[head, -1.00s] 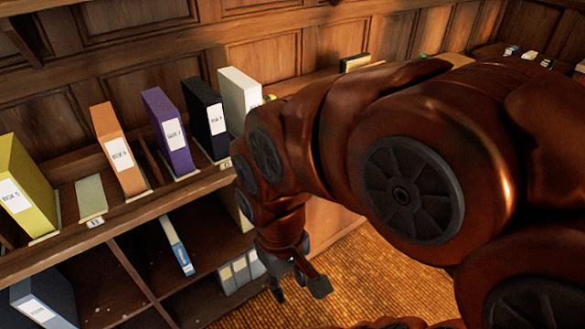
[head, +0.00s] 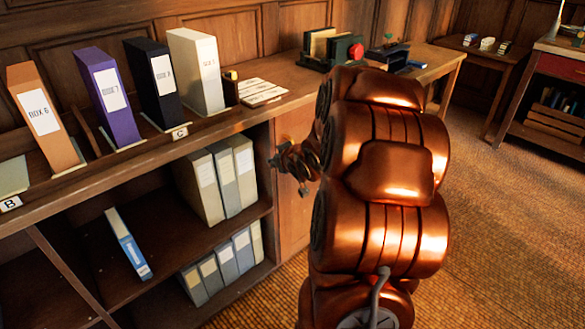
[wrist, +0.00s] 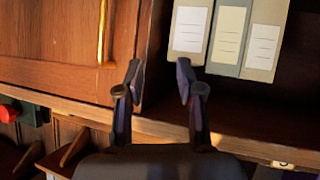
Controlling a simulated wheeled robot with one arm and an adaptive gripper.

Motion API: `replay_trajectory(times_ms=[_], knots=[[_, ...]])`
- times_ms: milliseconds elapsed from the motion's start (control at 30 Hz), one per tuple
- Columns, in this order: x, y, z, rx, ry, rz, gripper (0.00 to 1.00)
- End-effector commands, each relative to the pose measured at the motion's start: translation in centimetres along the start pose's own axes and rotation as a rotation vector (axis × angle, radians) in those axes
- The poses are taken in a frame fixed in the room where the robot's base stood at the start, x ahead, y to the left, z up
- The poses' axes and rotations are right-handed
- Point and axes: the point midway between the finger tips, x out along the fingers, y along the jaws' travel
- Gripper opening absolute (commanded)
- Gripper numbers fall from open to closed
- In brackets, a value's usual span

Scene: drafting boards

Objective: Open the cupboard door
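The cupboard door (head: 294,222) is a brown wooden panel under the counter, right of the open shelves, and it looks shut. In the wrist view the door (wrist: 45,35) fills the upper left, with an upright brass handle (wrist: 103,30) near its edge. The handle is hidden in the head view. My gripper (head: 287,173) is in front of the door's upper part, near the shelf opening.
Grey binders (head: 222,178) stand on the shelf left of the door. Box files, including a white one (head: 196,72), and cards (head: 262,92) sit on the counter above. A desk (head: 432,62) stands beyond my arm. The carpet (head: 475,235) at right is clear.

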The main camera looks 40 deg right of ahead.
Motion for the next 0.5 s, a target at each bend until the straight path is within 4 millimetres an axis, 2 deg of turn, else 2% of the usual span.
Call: replay_trajectory(times_ms=[33,200,300,500], knots=[[1.8,1.2,2.0,0.018,0.050,-0.001,0.37],[4.3,4.4,4.0,0.067,0.255,-0.025,0.37],[4.7,6.1,5.0,0.094,0.366,-0.038,0.37],[4.4,8.1,6.2,0.133,0.517,-0.056,0.37]])
